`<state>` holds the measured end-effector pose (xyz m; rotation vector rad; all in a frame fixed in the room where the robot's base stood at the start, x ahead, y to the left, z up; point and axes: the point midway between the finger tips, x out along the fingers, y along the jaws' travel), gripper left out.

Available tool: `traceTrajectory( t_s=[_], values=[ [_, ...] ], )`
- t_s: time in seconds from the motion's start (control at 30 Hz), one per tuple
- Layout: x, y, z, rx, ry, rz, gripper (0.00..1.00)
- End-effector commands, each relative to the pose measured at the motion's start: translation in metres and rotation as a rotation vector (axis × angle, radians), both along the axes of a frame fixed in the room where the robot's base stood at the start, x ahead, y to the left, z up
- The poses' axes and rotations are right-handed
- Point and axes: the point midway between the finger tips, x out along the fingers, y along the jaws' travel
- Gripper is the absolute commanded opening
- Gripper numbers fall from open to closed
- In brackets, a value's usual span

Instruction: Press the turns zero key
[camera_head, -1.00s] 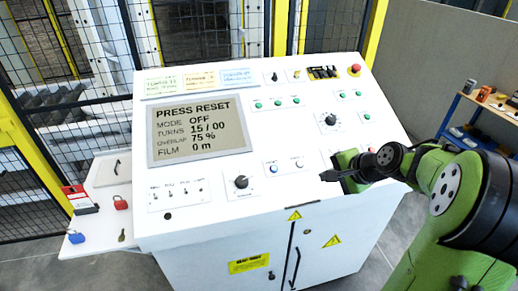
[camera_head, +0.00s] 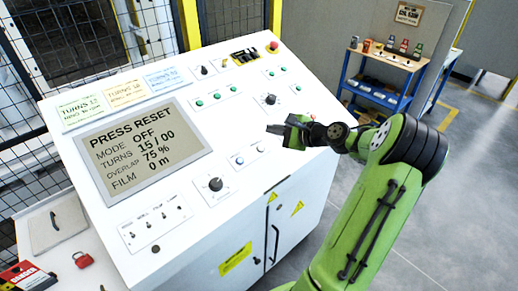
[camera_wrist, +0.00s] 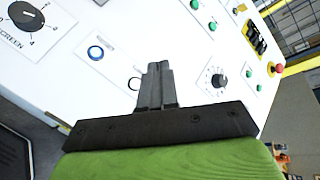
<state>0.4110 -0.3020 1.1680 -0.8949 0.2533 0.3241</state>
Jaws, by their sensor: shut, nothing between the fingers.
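The white sloped control panel (camera_head: 200,130) carries a screen (camera_head: 141,150) reading PRESS RESET, MODE OFF, TURNS 15 / 00, OVERLAP 75 %, FILM 0 m. Two small round buttons, a blue-ringed one (camera_head: 239,160) and a paler one (camera_head: 261,147), sit near its front edge. Their labels are too small to read, so I cannot tell which is the turns zero key. My gripper (camera_head: 272,129) is shut and empty, beyond the paler button.
A black knob (camera_head: 215,184) and several small switches lie along the panel's front. Another knob (camera_head: 270,99) and green buttons lie behind my gripper. A red emergency stop (camera_head: 273,46) is at the far corner. A blue shelf cart (camera_head: 385,80) stands at the right.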

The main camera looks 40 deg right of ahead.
Motion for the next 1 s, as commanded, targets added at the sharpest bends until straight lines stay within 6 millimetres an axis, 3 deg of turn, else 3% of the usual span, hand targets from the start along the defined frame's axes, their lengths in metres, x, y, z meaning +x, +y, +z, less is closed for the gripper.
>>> traceTrajectory(
  t_s=[0.53,1.0],
  values=[
    [0.030,0.001,-0.071,0.001,0.002,0.001,0.00],
    [0.034,0.001,-0.078,0.000,0.001,0.000,0.00]
  ],
)
